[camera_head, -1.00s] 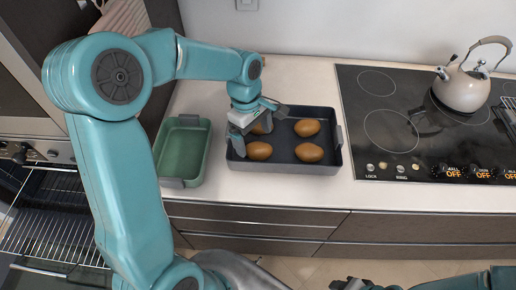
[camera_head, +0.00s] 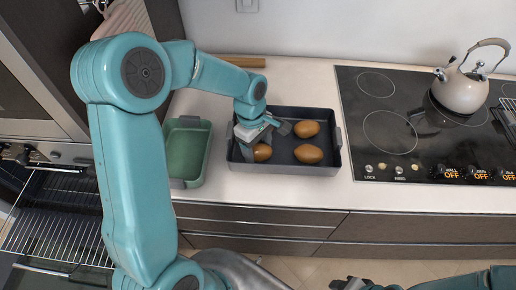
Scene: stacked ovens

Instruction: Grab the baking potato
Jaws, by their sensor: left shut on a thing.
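A dark grey baking tray (camera_head: 300,170) on the counter holds brown baking potatoes. One potato (camera_head: 306,129) lies at the back right and another (camera_head: 308,154) at the front right, both clear of my grippers. A third potato (camera_head: 262,152) shows at the front left, partly covered by a finger. My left gripper (camera_head: 266,143) is down in the tray's left half, shut on a potato, seemingly this one. The back-left spot is hidden behind the gripper. My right gripper (camera_head: 352,284) shows only in part at the bottom edge; its jaws cannot be made out.
A green dish (camera_head: 187,150) stands left of the tray. A black cooktop (camera_head: 400,135) with a kettle (camera_head: 461,88) is at the right. A wooden item (camera_head: 245,61) lies near the wall. An open oven with a rack (camera_head: 45,225) is at lower left. Counter behind the tray is clear.

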